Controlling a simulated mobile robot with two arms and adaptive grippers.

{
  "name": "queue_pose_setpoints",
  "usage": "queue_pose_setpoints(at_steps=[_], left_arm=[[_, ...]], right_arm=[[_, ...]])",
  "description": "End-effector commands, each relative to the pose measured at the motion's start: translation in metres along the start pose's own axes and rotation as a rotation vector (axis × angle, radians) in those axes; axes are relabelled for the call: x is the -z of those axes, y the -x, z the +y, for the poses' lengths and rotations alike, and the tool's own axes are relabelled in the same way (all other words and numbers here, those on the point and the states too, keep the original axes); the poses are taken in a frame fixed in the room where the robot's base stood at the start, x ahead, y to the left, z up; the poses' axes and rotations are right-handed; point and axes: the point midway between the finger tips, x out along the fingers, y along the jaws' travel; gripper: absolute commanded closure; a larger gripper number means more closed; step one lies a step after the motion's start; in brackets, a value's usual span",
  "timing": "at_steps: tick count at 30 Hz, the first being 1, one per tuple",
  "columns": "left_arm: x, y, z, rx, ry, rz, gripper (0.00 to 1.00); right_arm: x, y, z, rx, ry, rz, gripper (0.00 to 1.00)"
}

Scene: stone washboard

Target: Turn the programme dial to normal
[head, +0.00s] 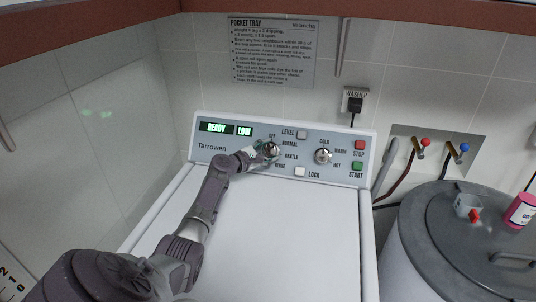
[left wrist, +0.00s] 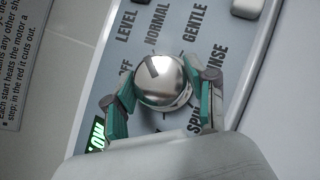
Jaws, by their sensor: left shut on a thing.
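The programme dial (head: 270,149) is a round metal knob on the light blue panel of the white washer. In the left wrist view the dial (left wrist: 163,82) shows close up, with a dark mark on its face pointing to the upper left, between OFF and NORMAL. The OFF label is partly hidden by a finger. My left gripper (head: 262,152) reaches the dial from the lower left. Its two teal-padded fingers, seen in the left wrist view (left wrist: 165,92), are shut on the dial from both sides. My right gripper is not in view.
The temperature dial (head: 322,156) sits right of the programme dial. The LEVEL button (head: 302,134), LOCK button (head: 300,171), red STOP (head: 359,145) and green START (head: 357,166) are nearby. The display (head: 226,128) reads READY LOW. A grey-lidded drum (head: 440,225) stands at right.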

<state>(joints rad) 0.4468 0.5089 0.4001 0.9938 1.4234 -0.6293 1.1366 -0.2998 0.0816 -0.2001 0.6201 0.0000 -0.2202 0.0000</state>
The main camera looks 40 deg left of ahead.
Motion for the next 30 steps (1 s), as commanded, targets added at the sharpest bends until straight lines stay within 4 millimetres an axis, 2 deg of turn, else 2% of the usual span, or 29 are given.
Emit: queue_pose_setpoints(at_steps=[9,22,23,27,30], left_arm=[[0.0013,0.0000,-0.0013,0.054,-0.069,-0.002,0.78],[0.0010,0.0000,-0.0016,0.060,-0.074,-0.003,0.78],[0.0010,0.0000,-0.0016,0.059,-0.074,-0.003,0.40],[0.0007,-0.0001,-0.0012,0.059,-0.074,-0.003,0.18],[0.0004,-0.0001,-0.0008,0.058,-0.074,-0.004,0.18]], right_arm=[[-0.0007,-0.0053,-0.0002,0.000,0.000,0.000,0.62],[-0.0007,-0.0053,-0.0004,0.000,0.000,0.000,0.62],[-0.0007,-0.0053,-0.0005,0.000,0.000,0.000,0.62],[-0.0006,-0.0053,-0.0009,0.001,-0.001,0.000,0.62],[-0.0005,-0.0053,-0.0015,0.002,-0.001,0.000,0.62]])
